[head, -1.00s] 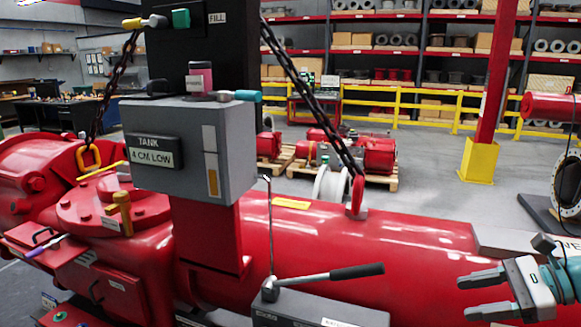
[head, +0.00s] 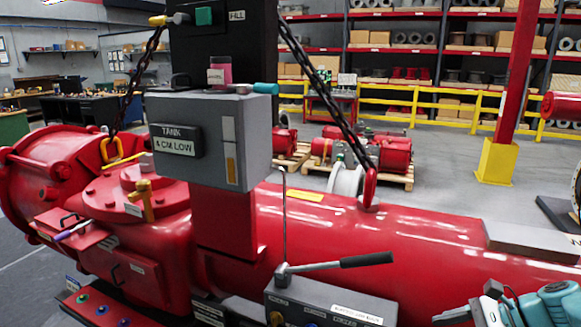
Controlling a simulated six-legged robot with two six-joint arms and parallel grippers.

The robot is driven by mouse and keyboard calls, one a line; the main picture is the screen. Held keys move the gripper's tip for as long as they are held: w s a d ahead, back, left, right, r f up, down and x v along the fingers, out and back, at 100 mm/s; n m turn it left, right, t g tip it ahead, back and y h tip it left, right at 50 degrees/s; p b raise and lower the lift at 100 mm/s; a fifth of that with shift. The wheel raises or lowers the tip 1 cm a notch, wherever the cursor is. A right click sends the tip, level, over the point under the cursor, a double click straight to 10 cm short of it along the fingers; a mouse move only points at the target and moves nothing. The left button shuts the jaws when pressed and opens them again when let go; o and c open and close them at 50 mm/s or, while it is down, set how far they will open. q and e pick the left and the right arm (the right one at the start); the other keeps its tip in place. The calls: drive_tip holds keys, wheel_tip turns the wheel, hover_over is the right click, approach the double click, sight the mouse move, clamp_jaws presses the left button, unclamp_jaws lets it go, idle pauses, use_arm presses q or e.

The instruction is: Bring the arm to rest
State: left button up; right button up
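My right gripper (head: 453,317) is at the bottom right corner of the head view, in front of the red cylinder. One grey finger shows, and the rest is cut off by the bottom edge, so the gap between the fingers is hidden. Nothing is seen in it. The red valve actuator (head: 400,238) lies across the view, with a grey box (head: 248,140) marked "TANK 4 CM LOW" on its column. A lever with a black handle (head: 366,259) stands on a grey control box (head: 330,300), left of the gripper and apart from it. My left gripper is not in view.
Chains (head: 318,85) run down to lifting eyes on the actuator. Behind are a yellow railing (head: 400,103), a red post (head: 521,80), pallets with red machines (head: 395,152) and stocked shelves. Grey floor (head: 450,170) lies open behind the cylinder.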

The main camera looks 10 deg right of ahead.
drive_tip(key=s+a+f+n+g+h+b, duration=0.15)
drive_tip(key=a+f, duration=0.25)
drive_tip(key=f, duration=0.5)
drive_tip(key=s+a+f+n+g+h, duration=0.1)
drive_tip(key=a+f+n+g, duration=0.15)
drive_tip(key=a+f, duration=0.4)
drive_tip(key=s+a+f+n+g+h, duration=0.1)
drive_tip(key=s+a+f+n, duration=0.15)
drive_tip(key=f, duration=0.75)
drive_tip(key=s+a+f+n+h+b, duration=0.1)
drive_tip(key=s+a+f+n+h, duration=0.1)
drive_tip(key=s+a+f+n, duration=0.8)
drive_tip(key=s+a+n, duration=0.2)
drive_tip(key=s+a, duration=0.1)
